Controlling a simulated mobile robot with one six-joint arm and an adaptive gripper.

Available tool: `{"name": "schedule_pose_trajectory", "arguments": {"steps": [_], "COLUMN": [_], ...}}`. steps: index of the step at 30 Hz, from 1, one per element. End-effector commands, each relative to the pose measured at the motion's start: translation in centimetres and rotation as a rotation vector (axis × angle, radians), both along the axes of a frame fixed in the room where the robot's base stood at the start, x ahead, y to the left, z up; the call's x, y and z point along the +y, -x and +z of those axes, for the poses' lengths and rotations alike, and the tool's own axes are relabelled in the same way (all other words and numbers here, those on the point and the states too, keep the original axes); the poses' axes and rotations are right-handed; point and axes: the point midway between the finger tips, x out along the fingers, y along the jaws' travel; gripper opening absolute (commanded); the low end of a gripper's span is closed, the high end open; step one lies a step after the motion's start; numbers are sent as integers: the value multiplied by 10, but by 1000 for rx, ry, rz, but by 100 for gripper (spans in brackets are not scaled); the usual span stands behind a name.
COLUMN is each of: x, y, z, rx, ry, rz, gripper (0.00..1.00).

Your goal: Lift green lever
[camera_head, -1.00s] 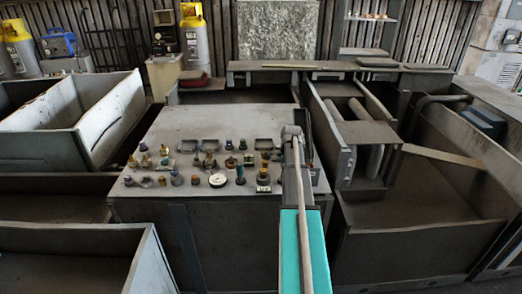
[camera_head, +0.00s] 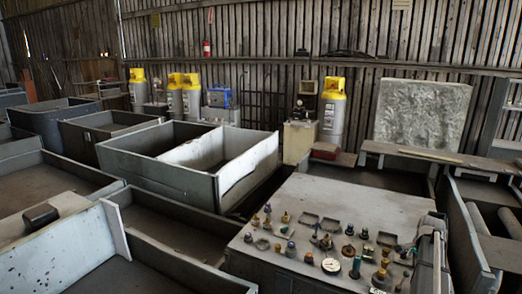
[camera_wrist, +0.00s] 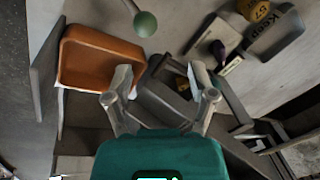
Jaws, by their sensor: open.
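In the wrist view a round green knob (camera_wrist: 146,24) sits on a thin pale stem near the top; it looks like the green lever's end. My gripper (camera_wrist: 159,70) is open and empty, its fingers spread apart below the knob in the picture and not touching it. A small green upright part (camera_head: 355,266) stands among the controls on the panel in the head view; I cannot tell if it is the same lever. My gripper's fingers cannot be made out in the head view.
The grey control panel (camera_head: 322,208) carries several knobs and a white round gauge (camera_head: 331,265). In the wrist view an orange tray-like piece (camera_wrist: 98,58), a dark rectangular frame (camera_wrist: 165,92) and a dark purple knob (camera_wrist: 218,50) lie close around my fingers. Open metal bins (camera_head: 190,160) stand left of the panel.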

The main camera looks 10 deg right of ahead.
Motion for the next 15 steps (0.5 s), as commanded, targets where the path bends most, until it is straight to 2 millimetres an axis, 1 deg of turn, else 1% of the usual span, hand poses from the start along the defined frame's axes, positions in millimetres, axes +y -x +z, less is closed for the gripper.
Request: {"name": "schedule_pose_trajectory", "arguments": {"steps": [1, 9, 10, 15], "x": [0, 5, 14, 51], "y": [-2, -9, -10, -15], "z": [9, 27, 22, 16], "rx": [1, 4, 6, 20], "ry": [5, 33, 32, 37], "rz": [18, 125, 142, 229], "gripper": [72, 72, 72, 72]}}
